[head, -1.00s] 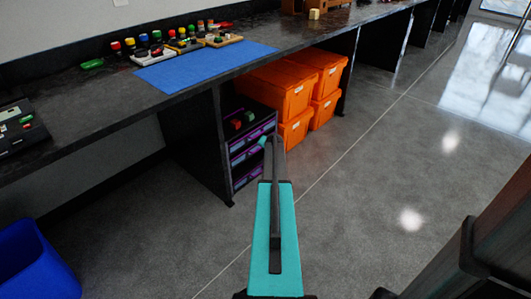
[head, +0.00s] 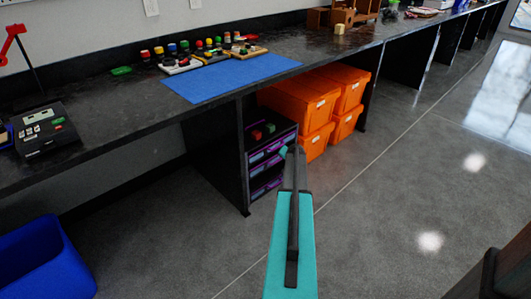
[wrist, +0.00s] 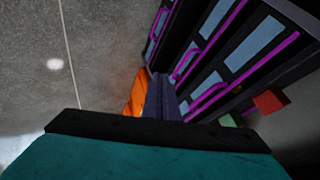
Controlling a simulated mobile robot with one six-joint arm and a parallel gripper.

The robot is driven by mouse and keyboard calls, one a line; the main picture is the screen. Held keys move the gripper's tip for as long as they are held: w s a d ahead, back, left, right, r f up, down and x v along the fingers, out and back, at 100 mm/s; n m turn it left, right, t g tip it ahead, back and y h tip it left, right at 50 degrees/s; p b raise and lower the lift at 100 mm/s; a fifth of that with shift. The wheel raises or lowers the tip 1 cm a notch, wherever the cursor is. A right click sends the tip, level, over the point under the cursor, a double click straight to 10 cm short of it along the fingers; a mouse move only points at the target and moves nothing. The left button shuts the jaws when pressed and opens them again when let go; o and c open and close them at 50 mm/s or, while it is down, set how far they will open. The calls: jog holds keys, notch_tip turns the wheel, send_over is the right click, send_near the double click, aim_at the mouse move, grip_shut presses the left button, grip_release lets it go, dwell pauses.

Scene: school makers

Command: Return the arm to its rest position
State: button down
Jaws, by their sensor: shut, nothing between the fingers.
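My arm (head: 290,245), a teal link with a dark bar, reaches forward from the bottom of the head view, over the floor in front of the counter. Its far end is small there, and the fingers cannot be made out. In the wrist view my gripper (wrist: 161,98) shows as dark fingers, shut with nothing held. Beyond it are the purple-edged drawers of a dark drawer unit (wrist: 240,50), which also stands under the counter in the head view (head: 268,160). Whether the gripper touches the unit cannot be told.
The dark counter (head: 130,115) runs along the wall, with a blue mat (head: 232,78) and a black device (head: 44,128) on it. Orange bins (head: 300,103) are stacked beneath. A blue bin (head: 45,262) stands at lower left. Grey floor (head: 400,200) is open to the right.

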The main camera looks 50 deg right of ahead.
jog(key=w+a+f+n+g+y+p, duration=0.1)
jog(key=w+a+f+n+y+p, duration=0.15)
jog(key=a, duration=0.95)
jog(key=w+a+f+n+y+p, duration=0.1)
jog(key=w+a+f+n+p, duration=0.2)
jog(key=a, duration=0.8)
jog(key=s+a+n+g+y+p, duration=0.25)
jog(key=a+p, duration=0.25)
jog(key=a, duration=1.9)
jog(key=s+a+r+n+g+p, duration=0.3)
jog(key=s+a+r+n+p, duration=0.1)
jog(key=s+a, duration=0.9)
jog(key=s+a+r+n+g+p, duration=0.3)
jog(key=s+a+n+p, duration=0.3)
jog(key=s+a, duration=0.7)
jog(key=shift+s+a+r+g+p, duration=0.4)
jog(key=shift+a+g, duration=0.25)
jog(key=shift+a, duration=0.4)
